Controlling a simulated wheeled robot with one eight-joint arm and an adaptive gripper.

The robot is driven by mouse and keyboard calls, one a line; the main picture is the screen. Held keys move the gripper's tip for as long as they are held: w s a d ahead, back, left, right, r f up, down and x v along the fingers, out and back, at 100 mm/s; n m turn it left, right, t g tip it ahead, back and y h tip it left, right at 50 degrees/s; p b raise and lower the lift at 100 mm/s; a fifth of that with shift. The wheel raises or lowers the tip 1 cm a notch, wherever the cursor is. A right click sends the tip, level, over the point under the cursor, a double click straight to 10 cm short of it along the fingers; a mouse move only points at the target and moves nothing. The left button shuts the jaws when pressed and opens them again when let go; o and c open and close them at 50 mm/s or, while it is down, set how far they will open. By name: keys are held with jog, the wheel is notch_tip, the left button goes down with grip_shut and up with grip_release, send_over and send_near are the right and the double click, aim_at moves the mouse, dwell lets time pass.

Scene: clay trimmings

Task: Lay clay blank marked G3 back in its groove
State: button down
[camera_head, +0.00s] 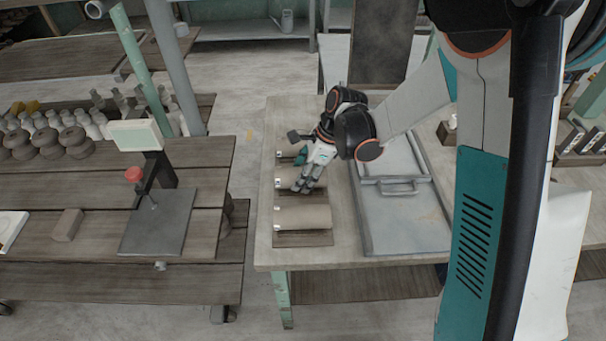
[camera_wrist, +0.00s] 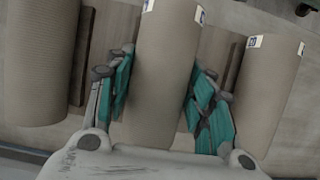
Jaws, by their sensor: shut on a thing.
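My gripper (camera_head: 306,184) is shut on the middle clay blank (camera_wrist: 159,75), a beige cylinder, with teal fingers on both sides; my gripper (camera_wrist: 160,100) also shows in the wrist view. A white tag sits at this blank's upper right end, too cut off to read surely as G3. In the head view the held blank (camera_head: 285,177) shows beside my fingers. It lies over the brown grooved board (camera_head: 303,241); I cannot tell whether it touches its groove. Another blank (camera_head: 303,217) lies nearer on the board. The wrist view shows neighbouring blanks to the left (camera_wrist: 42,60) and right (camera_wrist: 268,95).
A grey flat case with a handle (camera_head: 405,215) lies on the table just right of the board. A second table (camera_head: 90,245) at the left holds a scale-like stand (camera_head: 155,222) and a small block (camera_head: 66,225). A floor gap separates the tables.

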jog(key=shift+s+f, duration=0.15)
jog(key=shift+f, duration=0.05)
jog(key=c, duration=0.9)
grip_release()
jog(key=shift+o, duration=1.3)
jog(key=shift+f, duration=0.1)
jog(key=v, duration=1.2)
